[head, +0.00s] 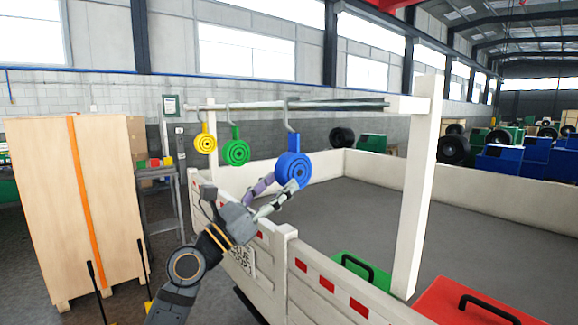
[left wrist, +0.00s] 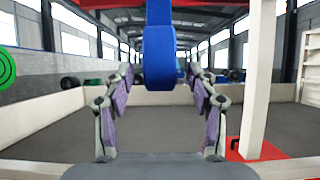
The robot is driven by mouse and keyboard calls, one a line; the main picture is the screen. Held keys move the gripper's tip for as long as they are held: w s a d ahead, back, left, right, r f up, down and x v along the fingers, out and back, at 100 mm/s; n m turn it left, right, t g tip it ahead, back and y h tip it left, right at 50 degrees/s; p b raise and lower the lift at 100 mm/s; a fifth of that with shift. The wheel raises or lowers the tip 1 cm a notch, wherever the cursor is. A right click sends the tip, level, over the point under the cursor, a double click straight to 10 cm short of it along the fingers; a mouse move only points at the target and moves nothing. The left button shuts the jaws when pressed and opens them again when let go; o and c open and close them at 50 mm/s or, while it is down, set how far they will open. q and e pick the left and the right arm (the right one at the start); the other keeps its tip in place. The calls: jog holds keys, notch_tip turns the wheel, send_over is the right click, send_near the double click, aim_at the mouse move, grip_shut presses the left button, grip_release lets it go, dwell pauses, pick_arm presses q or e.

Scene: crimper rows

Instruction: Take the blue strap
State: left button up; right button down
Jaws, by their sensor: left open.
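The blue strap (head: 293,168) is a round coil hanging by a hook from the overhead rail, at the right end of a row of three. In the left wrist view the blue strap (left wrist: 159,60) shows edge-on between the two fingers, with a gap on each side. My left gripper (head: 281,182) is open at the blue strap's lower left; its fingers (left wrist: 159,76) flank the strap in the wrist view. I cannot tell whether either finger touches it. My right gripper is not in view.
A yellow coil (head: 205,143) and a green coil (head: 235,152) hang to the left on the same rail (head: 330,104). A white post (head: 415,200) stands to the right. Low white walls (head: 390,168) enclose a grey floor. A green case (head: 362,270) and a red case (head: 470,305) are in front.

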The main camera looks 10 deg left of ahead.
aim_at(289, 159)
pick_arm(q)
jog(key=p+x, duration=0.1)
jog(key=x, duration=0.2)
jog(key=shift+r, duration=0.15)
jog(key=shift+w+d+r+p, duration=0.1)
jog(key=shift+w+d+p, duration=0.2)
jog(key=shift+w+d, duration=0.15)
jog(key=shift+a, duration=0.1)
jog(key=shift+c, duration=0.2)
jog(key=shift+c, duration=1.1)
grip_shut()
jog(key=shift+r+p, duration=1.75)
jog(key=shift+r, duration=0.05)
jog(key=shift+s+a+f, duration=0.1)
